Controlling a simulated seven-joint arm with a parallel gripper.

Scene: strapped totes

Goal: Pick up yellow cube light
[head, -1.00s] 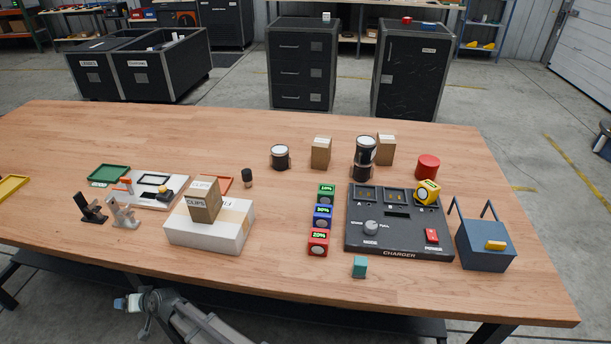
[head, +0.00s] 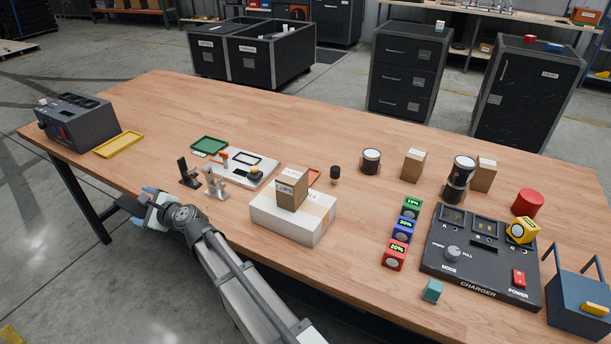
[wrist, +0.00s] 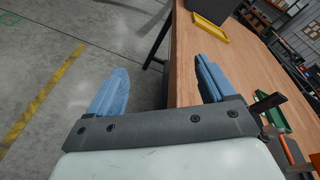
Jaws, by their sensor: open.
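The yellow cube light (head: 522,230) sits on the upper right part of the black charger (head: 480,287), in a slot or on its top. A green cube light (head: 411,207), a blue one (head: 404,229) and a red one (head: 395,256) stand in a row left of the charger. My gripper (head: 150,193) is at the table's left front edge, far from the yellow cube light. In the wrist view my gripper (wrist: 160,85) has its two blue fingers wide apart with nothing between them. The yellow cube light is not in the wrist view.
A white box (head: 292,220) carries a cardboard box (head: 292,188) mid-table. Dark and grey stands (head: 202,178) and a yellow tray (head: 119,145) are nearer my gripper. A teal block (head: 432,291) lies before the charger; a blue tote (head: 580,306) stands right.

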